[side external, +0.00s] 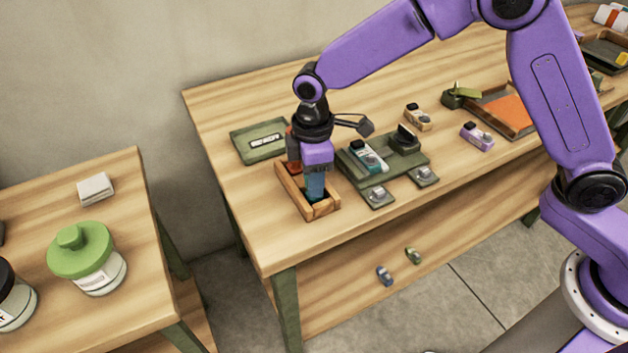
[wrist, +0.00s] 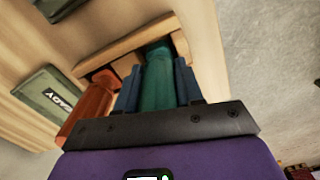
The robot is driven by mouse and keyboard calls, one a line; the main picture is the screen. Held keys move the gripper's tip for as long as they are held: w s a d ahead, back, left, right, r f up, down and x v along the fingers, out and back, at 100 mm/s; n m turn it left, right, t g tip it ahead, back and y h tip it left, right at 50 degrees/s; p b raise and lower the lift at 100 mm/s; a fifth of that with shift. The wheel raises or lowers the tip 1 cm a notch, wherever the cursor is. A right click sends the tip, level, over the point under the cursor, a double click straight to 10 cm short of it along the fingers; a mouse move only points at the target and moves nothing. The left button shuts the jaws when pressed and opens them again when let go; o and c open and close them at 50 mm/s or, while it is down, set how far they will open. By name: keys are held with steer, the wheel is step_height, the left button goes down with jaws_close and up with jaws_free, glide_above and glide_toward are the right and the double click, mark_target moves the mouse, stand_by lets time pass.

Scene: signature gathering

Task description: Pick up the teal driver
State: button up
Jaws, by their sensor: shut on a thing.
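The teal driver (wrist: 157,78) stands between my gripper's two blue fingers in the wrist view. My gripper (side external: 315,188) is shut on it, and its far end reaches down to the wooden rack (side external: 323,209). In the side view the fingers hide most of the driver. I cannot tell whether its end touches the rack floor. An orange-red driver (wrist: 92,104) stands beside it in the same rack, partly hidden behind my gripper in the side view.
A green pad (side external: 260,139) with a "READY" label lies left of the rack. Right of it, a dark green fixture (side external: 412,160) holds a teal-and-white device (side external: 369,157). A purple device (side external: 477,136) and an orange-lined tray (side external: 510,108) lie farther right. The table's front edge is close.

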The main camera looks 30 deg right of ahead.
steer(key=shift+r, duration=0.5)
step_height(320, 180, up, 2)
steer(key=shift+r, duration=0.1)
steer(key=s+d+r, duration=0.8)
steer(key=s+r, duration=0.2)
steer(key=s, duration=0.1)
steer(key=w+d+f+m, duration=0.1)
steer(key=w+d+m, duration=0.2)
steer(key=w, duration=0.3)
steer(key=w+d+f+m, duration=0.2)
steer(key=w+d+m, duration=0.2)
steer(key=w, duration=0.3)
steer(key=shift+a+f, duration=0.1)
steer(key=shift+f, duration=3.2)
steer(key=m, duration=1.3)
steer(key=shift+r, duration=0.1)
steer(key=shift+n, duration=0.6)
